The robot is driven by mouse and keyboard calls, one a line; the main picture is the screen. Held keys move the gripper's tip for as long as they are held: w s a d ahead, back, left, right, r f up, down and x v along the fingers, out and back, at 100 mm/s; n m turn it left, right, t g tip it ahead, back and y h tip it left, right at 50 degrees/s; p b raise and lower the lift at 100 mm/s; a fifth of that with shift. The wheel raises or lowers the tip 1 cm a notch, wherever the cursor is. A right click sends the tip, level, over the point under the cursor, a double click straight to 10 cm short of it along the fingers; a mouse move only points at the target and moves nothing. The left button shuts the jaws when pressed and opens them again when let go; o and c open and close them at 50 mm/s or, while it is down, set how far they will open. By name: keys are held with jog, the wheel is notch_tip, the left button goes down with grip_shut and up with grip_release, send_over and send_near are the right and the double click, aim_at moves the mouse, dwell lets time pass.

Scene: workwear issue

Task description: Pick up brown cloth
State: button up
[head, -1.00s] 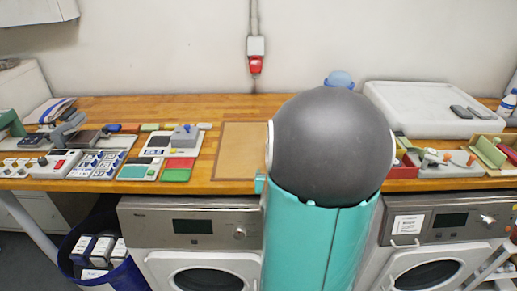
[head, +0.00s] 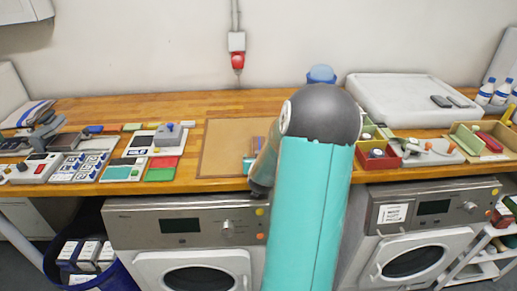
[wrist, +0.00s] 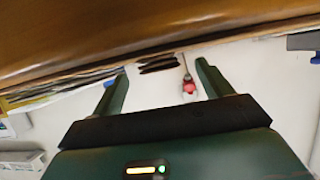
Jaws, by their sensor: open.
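I cannot pick out a brown cloth for certain. In the head view a flat tan-brown rectangle with a darker border (head: 226,150) lies on the wooden worktop; I cannot tell whether it is cloth or a board. A small brown and purplish item (head: 257,146) shows on it, partly hidden by my arm. My gripper (wrist: 160,87) shows in the wrist view with its two green fingers wide apart and nothing between them. The worktop runs along the top of that view. In the head view my gripper is hidden or not distinguishable.
Control panels (head: 80,166) and colored blocks lie left on the worktop (head: 190,105). A striped folded cloth (head: 30,113) is at far left. A large white slab (head: 410,100), red bin (head: 378,155) and bottles (head: 486,92) are at right. Washing machines stand below the front edge.

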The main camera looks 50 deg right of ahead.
jog(key=shift+x, duration=0.9)
jog(key=shift+c, duration=0.2)
jog(key=c, duration=1)
jog(key=shift+r, duration=0.2)
